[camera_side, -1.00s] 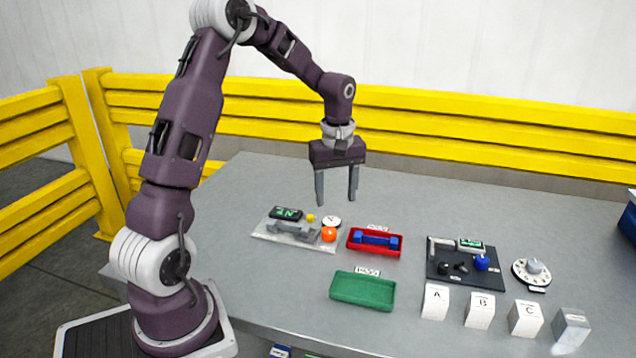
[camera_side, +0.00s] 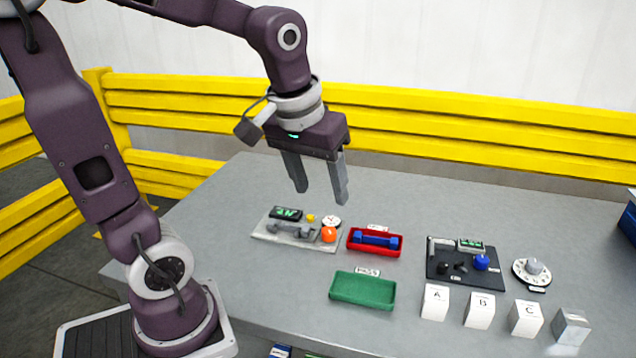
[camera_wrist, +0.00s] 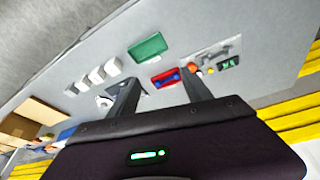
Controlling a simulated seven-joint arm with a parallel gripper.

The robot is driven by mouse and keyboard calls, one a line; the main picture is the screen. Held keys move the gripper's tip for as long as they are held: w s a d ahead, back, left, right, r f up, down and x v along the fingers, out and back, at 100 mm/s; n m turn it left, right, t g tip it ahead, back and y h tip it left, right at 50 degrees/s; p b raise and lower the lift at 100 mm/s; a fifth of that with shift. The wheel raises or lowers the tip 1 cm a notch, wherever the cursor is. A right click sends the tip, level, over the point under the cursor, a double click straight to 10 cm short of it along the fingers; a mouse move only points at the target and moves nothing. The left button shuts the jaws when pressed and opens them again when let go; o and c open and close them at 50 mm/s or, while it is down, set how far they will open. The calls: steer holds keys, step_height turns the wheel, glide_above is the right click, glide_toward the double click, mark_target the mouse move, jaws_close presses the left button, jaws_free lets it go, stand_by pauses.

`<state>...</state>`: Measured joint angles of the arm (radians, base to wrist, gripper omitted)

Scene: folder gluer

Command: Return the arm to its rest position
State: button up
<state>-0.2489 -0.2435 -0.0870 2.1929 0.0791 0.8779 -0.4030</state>
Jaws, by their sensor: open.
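My gripper (camera_side: 320,198) hangs above the back part of the grey table (camera_side: 240,190), its two grey fingers apart with nothing between them. In the side view it is up and behind the light panel with an orange knob and the red tray. In the wrist view my gripper (camera_wrist: 155,88) shows its fingers spread over the table, apart from everything on it.
A red tray (camera_side: 398,251) holds a blue part (camera_side: 376,239). An empty green tray (camera_side: 362,290) is in front. A light panel (camera_side: 270,237), dark panel (camera_side: 487,283), dial (camera_side: 531,284) and lettered blocks (camera_side: 435,302) stand around. A yellow barrier (camera_side: 450,115) runs behind.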

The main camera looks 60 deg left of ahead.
steer(key=shift+s+d, duration=0.1)
steer(key=shift+s, duration=0.1)
steer(key=s+d+m+t+h, duration=0.1)
steer(key=s+d+m, duration=0.4)
steer(key=s, duration=0.5)
steer(key=shift+s+d+m+t+h, duration=0.2)
steer(key=shift+s+m+t+h, duration=0.1)
steer(key=shift+m+t, duration=0.25)
steer(key=shift+w, duration=0.1)
stand_by(0.8)
